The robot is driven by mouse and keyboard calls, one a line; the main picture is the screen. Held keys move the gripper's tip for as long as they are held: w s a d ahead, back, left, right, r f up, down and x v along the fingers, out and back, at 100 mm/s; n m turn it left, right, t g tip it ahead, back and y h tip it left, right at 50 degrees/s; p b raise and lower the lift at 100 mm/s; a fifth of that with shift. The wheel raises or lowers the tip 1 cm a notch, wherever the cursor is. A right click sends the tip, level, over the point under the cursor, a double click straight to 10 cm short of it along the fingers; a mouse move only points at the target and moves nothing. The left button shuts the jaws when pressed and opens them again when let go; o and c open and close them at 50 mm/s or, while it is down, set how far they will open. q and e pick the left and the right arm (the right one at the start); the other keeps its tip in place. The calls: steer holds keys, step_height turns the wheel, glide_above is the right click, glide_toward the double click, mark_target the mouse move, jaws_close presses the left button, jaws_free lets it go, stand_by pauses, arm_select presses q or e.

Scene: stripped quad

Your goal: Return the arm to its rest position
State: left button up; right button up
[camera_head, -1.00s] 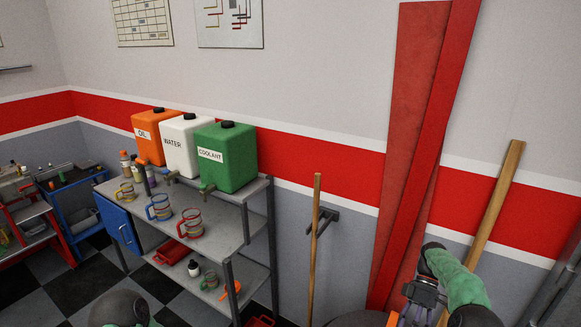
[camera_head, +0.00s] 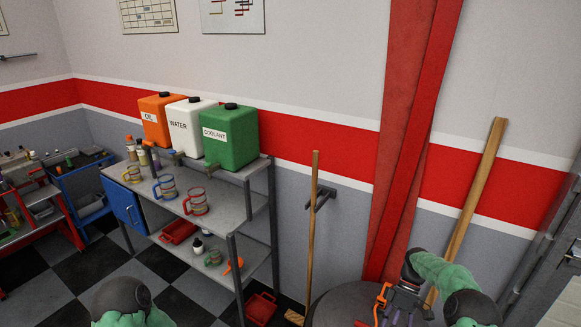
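My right arm (camera_head: 445,275), green with dark joints, comes in at the lower right. It bends down to my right gripper (camera_head: 396,308), which points down at the bottom edge of the view. An orange part and grey-purple parts of the gripper show, but the fingertips are cut off or too small to judge. I see nothing clearly held. Of my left arm (camera_head: 122,303) only a dark, rounded joint and some green show at the bottom left. My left gripper is out of view.
A metal shelf (camera_head: 228,208) carries orange, white and green jugs and three mugs. A broom (camera_head: 313,230) and a wooden plank (camera_head: 470,208) lean on the wall. Tall red beams (camera_head: 408,150) stand behind my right gripper. A dark round top (camera_head: 345,305) lies beside it.

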steer(key=s+a+f+m+t+b, duration=0.2)
steer(key=s+a+f+m, duration=0.15)
steer(key=a+f, duration=0.5)
steer(key=s+a+f+m+t+b, duration=0.25)
steer(key=s+a+f, duration=0.25)
steer(key=f, duration=0.7)
steer(key=s+a+f+m+t+b, duration=0.1)
steer(key=s+a+f+m+b, duration=0.1)
steer(key=s, duration=0.5)
steer(key=s+a+f+m+t+b, duration=0.2)
steer(key=s+a+m, duration=0.2)
steer(key=s, duration=0.3)
steer(key=shift+s+a+m+h, duration=0.3)
steer(key=shift+a+h, duration=0.1)
steer(key=shift+a, duration=0.35)
steer(key=shift+d, duration=0.1)
